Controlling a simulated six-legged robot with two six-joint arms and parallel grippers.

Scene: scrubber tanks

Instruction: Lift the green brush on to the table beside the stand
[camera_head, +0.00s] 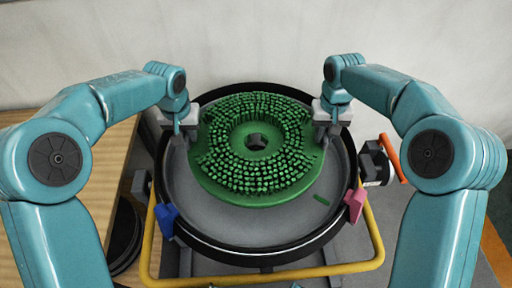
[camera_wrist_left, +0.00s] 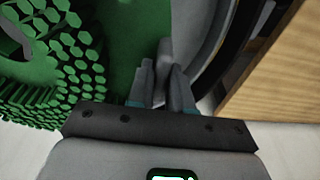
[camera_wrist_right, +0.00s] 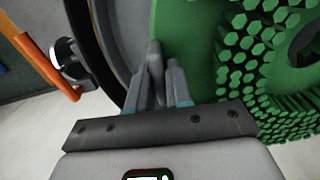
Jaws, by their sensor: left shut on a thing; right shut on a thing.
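The green brush (camera_head: 257,188), a round disc with rings of bristles and a centre hole, is bristles up over the round grey pan of the stand (camera_head: 225,222). My left gripper (camera_head: 190,132) is shut on its left rim; the brush also shows in the left wrist view (camera_wrist_left: 125,60). My right gripper (camera_head: 322,138) is shut on its right rim, shown in the right wrist view (camera_wrist_right: 190,45). The frames do not clearly show whether the brush touches the pan. The wooden table (camera_head: 112,180) is at the left, beside the stand.
A blue clip (camera_head: 166,218) and a pink clip (camera_head: 355,205) sit on the pan's rim. A yellow tube frame (camera_head: 270,273) runs around the front. A motor with an orange handle (camera_head: 393,158) sticks out at the right. A small green piece (camera_head: 321,199) lies in the pan.

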